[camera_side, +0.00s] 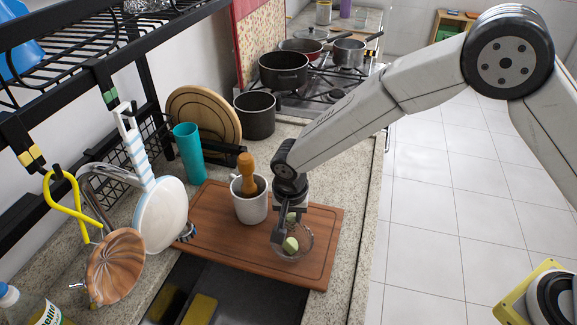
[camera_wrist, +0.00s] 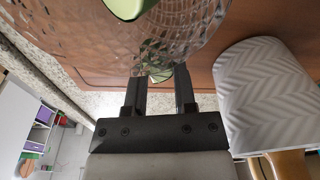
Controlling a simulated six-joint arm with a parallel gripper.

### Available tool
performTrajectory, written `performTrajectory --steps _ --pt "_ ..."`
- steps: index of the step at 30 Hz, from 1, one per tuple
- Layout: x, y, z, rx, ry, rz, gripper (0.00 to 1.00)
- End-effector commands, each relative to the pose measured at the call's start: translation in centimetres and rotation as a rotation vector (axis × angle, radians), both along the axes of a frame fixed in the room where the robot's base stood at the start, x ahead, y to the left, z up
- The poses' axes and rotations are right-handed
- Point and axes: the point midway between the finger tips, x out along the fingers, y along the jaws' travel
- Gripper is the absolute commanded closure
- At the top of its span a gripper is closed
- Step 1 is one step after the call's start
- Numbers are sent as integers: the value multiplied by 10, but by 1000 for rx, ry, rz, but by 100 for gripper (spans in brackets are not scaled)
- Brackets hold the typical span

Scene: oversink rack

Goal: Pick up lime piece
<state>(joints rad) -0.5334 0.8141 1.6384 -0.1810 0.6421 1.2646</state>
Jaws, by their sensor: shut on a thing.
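My gripper (camera_side: 283,232) is over the wooden board, at the clear glass bowl.
A white mug (camera_side: 250,207) with a wooden pestle (camera_side: 248,172) stands close left of my gripper; its ribbed side (camera_wrist: 265,95) is near in the wrist view. A teal cup (camera_side: 189,152) and dark pot (camera_side: 255,115) stand behind. The board's (camera_side: 215,245) front left is clear.

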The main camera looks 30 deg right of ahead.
Motion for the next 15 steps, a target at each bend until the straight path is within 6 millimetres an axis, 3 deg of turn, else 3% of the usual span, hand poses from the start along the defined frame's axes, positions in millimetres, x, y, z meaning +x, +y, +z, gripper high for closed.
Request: performTrajectory --steps 8,15 --pt "0 0 1 0 0 0 100" --pt "0 0 14 0 -1 0 100"
